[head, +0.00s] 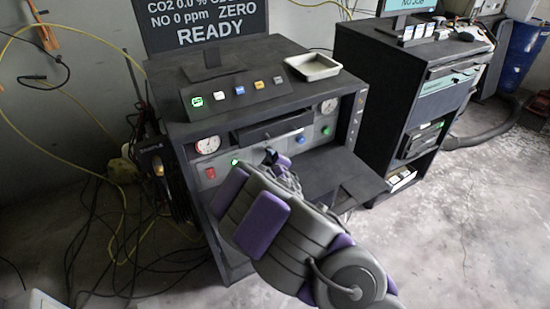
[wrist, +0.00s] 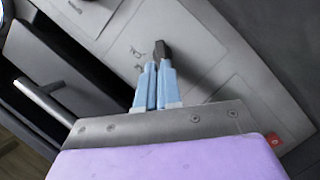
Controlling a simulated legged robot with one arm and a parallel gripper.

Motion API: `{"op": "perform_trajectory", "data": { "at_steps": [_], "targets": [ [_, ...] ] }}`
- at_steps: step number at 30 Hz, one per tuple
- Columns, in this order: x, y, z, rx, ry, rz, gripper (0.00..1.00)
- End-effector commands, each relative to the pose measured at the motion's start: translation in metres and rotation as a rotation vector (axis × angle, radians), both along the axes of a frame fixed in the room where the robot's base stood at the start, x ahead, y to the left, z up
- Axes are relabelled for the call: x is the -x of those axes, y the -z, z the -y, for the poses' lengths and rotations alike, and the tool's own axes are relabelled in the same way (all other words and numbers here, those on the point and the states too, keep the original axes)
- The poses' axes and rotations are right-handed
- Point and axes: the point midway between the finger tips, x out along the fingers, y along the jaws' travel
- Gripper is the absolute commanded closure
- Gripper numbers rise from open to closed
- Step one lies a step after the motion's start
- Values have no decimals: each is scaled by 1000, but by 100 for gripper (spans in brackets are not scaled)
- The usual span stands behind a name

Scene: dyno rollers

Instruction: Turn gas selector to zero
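The gas selector (wrist: 161,49) shows in the wrist view as a small dark lever on the grey front panel, with small printed marks beside its left side. My gripper (wrist: 158,66) has light blue fingers that are nearly together, with the lever at their tips; they look shut on it. The lever's lower end is hidden by the fingertips. In the head view my gripper (head: 272,160) reaches the front of the black cabinet (head: 245,60), and my arm hides the selector. The screen (head: 200,22) behind reads "ZERO" and "READY".
A red switch (head: 210,173), two round gauges and a green knob (head: 326,131) sit on the same front panel. An open shelf (head: 325,175) juts out right of my gripper. A white tray (head: 312,67) lies on top. Loose cables (head: 105,230) cover the floor at left.

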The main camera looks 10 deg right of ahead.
Motion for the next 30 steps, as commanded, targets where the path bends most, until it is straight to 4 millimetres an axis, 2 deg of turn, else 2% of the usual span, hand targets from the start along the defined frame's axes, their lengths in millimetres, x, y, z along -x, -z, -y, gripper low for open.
{"op": "perform_trajectory", "data": {
  "at_steps": [1,5,6,16,30],
  "targets": [
    [-9,-20,-13,-18,-26,54,100],
    [-9,-20,-13,-19,-25,54,100],
    [-9,-20,-12,-20,-25,55,92],
    [-10,-15,-13,-19,-25,45,62],
    [-8,-6,-8,-16,-17,25,62]
  ]
}}
